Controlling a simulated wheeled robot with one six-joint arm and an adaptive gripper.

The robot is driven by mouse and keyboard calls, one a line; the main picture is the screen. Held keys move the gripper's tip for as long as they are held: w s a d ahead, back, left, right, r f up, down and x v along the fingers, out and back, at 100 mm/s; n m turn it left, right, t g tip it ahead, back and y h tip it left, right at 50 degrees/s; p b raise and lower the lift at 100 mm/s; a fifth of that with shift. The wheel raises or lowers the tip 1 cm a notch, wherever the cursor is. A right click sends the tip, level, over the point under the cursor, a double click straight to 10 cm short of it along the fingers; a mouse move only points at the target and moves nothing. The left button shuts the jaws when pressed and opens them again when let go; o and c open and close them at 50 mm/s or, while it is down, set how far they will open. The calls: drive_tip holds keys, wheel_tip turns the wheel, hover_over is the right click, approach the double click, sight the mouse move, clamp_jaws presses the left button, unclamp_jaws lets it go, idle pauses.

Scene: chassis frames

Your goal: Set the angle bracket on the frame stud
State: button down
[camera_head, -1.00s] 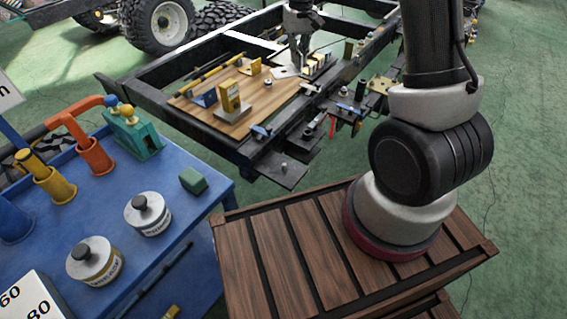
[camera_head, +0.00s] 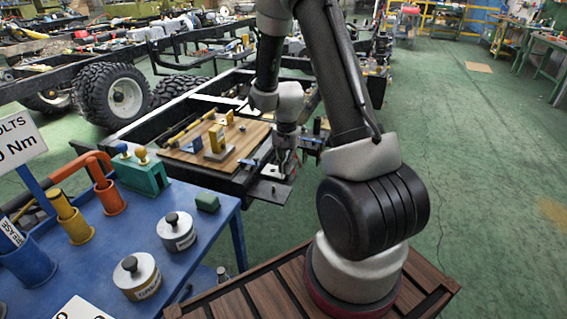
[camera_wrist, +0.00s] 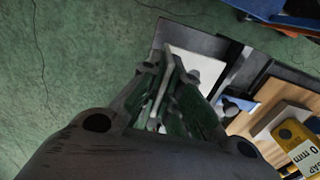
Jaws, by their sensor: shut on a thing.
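My gripper (camera_head: 284,160) is at the near right corner of the chassis frame, pointing down. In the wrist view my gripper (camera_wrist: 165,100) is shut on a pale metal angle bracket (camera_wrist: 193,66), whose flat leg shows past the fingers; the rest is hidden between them. In the head view the bracket (camera_head: 271,171) shows as a small pale patch beside the fingertips. Below it is a dark frame plate (camera_head: 262,189), with a small stud (camera_head: 274,189) that is hard to make out. I cannot tell whether the bracket touches the plate or stud.
A wooden board (camera_head: 185,153) on the frame carries a yellow gauge block (camera_head: 218,139), which also shows in the wrist view (camera_wrist: 298,138). A blue cart (camera_head: 95,240) with pots and grease tubes stands at the left. Green floor (camera_head: 470,190) is open at the right.

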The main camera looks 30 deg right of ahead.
drive_tip(key=shift+f, duration=2.85)
drive_tip(key=shift+f, duration=1.65)
idle(0.3)
drive_tip(key=c, duration=1.6)
unclamp_jaws()
drive_tip(key=shift+o, duration=0.2)
drive_tip(key=shift+r, duration=0.2)
drive_tip(key=shift+r, duration=1.3)
drive_tip(key=shift+r, duration=2.5)
